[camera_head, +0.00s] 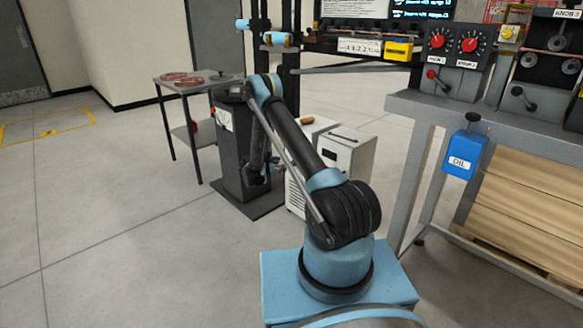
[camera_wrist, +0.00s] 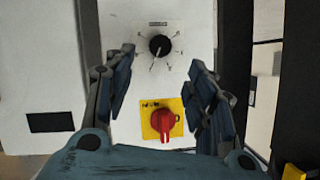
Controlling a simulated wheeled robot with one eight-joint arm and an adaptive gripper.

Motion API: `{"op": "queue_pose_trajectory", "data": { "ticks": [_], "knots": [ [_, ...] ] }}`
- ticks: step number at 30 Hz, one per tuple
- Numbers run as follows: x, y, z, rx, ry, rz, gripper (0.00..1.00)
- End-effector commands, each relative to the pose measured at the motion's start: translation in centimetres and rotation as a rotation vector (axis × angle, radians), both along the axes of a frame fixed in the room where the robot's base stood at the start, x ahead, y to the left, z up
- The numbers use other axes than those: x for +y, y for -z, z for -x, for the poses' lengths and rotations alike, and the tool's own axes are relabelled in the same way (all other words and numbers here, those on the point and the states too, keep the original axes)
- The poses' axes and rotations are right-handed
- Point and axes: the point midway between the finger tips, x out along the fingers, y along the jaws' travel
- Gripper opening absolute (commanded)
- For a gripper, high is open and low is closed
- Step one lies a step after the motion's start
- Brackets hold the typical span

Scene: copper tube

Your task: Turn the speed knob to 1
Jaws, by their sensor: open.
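In the wrist view a round black knob (camera_wrist: 160,45) sits on a pale panel (camera_wrist: 185,15). Short dial marks fan out around it and a small label is above it, too small to read. A faint light pointer line on the knob seems to point down, but I cannot tell the setting. My gripper (camera_wrist: 162,58) is open, one finger on each side of the view, with the knob between and just beyond the fingertips. Nothing is held and I see no contact. In the head view I cannot make out the gripper or this knob.
Below the black knob, between the fingers, a red rotary switch (camera_wrist: 166,122) stands out from a yellow plate (camera_wrist: 150,108). In the head view a white cabinet (camera_head: 347,153) stands behind my arm, a dark machine (camera_head: 228,150) beside it and a workbench (camera_head: 480,122) at right. Floor at left is open.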

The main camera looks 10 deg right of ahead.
Motion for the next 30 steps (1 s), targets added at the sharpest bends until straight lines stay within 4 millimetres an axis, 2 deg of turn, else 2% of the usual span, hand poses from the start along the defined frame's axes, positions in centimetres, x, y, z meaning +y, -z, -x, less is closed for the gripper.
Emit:
{"op": "queue_pose_trajectory", "data": {
  "ticks": [15, 22, 30],
  "knots": [
    [-6.2, 3.3, -5.5, 0.000, 0.002, -0.001, 0.51],
    [-7.5, 4.0, -6.8, 0.001, 0.000, -0.001, 0.51],
    [-7.8, 4.1, -7.0, 0.000, 0.000, 0.000, 0.51]
  ]
}}
